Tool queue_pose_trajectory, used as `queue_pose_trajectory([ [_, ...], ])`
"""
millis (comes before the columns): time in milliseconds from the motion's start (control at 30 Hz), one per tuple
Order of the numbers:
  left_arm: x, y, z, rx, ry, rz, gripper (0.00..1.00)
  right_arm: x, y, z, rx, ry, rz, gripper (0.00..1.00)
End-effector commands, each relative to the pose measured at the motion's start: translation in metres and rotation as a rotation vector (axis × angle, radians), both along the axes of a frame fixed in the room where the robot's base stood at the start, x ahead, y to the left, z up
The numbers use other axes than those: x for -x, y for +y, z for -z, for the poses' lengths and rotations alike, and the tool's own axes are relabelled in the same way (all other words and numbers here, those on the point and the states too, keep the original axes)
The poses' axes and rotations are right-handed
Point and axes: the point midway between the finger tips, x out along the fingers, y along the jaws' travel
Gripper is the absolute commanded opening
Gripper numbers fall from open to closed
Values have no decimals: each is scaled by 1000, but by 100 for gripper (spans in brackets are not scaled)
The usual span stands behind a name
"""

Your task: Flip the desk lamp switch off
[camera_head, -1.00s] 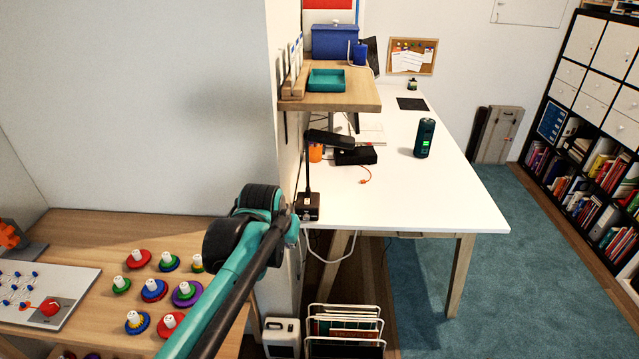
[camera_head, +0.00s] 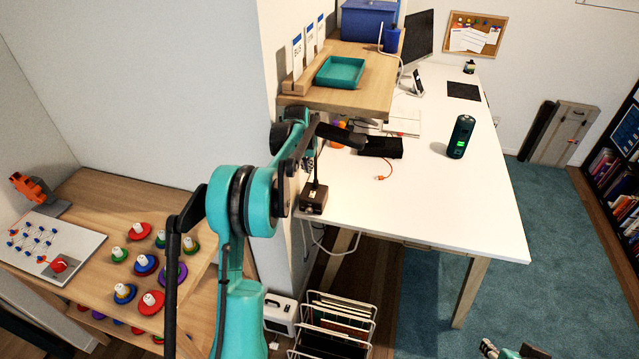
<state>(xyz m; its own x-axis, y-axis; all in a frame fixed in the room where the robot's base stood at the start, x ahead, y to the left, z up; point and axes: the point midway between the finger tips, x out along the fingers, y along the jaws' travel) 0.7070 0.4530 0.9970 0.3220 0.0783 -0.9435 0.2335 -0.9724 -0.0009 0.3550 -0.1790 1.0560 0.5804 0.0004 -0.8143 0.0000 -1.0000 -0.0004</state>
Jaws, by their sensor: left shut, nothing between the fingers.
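The black desk lamp stands upright at the near left corner of the white desk, with its square base (camera_head: 314,198) on the desktop. A thin stem rises to a flat black lamp head (camera_head: 341,134) that points right. My left arm reaches up from the bottom, and my left gripper (camera_head: 308,164) is at the left of the lamp stem, above the base. It is shut and empty; the arm partly hides it, and I cannot tell whether it touches the lamp. The switch is too small to make out. A piece of my right arm or gripper (camera_head: 512,351) shows at the bottom edge.
A wooden shelf with a teal tray (camera_head: 341,72) overhangs the desk close above my left wrist. The wall edge (camera_head: 270,110) stands just left. A black box (camera_head: 381,147) and a dark green cylinder (camera_head: 461,136) sit on the desk. The desk's right front is clear.

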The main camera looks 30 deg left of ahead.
Motion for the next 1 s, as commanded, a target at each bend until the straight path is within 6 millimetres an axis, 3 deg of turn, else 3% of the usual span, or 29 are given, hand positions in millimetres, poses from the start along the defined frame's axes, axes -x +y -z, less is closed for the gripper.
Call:
queue_pose_trajectory([
  [467,-3,1,9,0,0,0,0,0,0,3,0,0,0,40],
  [1000,-34,9,109,0,0,0,0,0,0,36,0,0,0,40],
])
